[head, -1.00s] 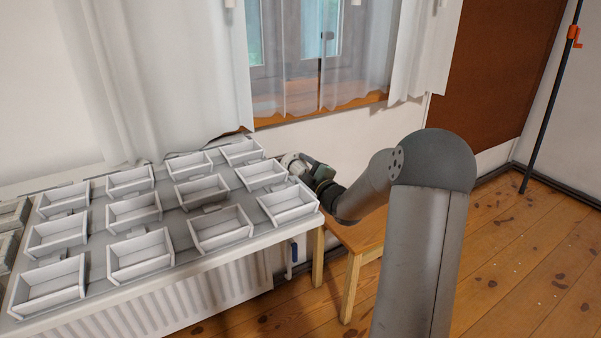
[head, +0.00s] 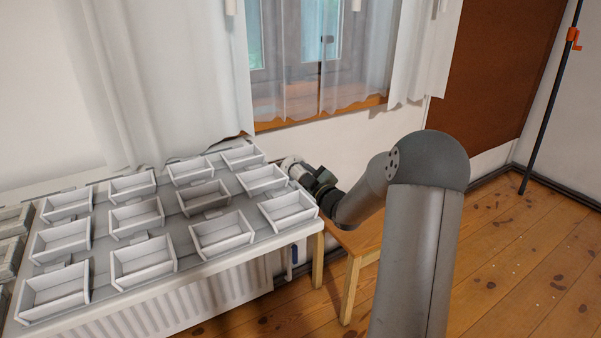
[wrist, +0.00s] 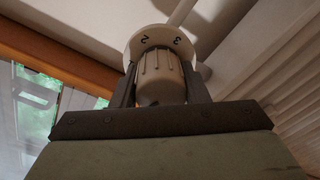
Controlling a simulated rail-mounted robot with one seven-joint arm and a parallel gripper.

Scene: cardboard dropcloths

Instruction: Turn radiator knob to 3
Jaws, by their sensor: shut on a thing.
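The radiator knob (wrist: 160,72) is a pale ribbed cylinder in the upper middle of the wrist view. Behind it is a wider pale collar (wrist: 160,33) with the numerals 2 and 3 showing, 2 left of the knob's middle and 3 to the right. My gripper (wrist: 160,84) has one dark finger on each side of the knob and is shut on it. In the head view, my gripper (head: 305,174) is at the right end of the shelf, and a small pale part at its tip is mostly hidden. No pointer mark on the knob is clear.
White open boxes (head: 222,231) stand in rows on the shelf just left of my gripper. The ribbed radiator (head: 180,308) is below it. A wooden stool (head: 360,240) stands under my arm. White curtains (head: 190,70) hang behind.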

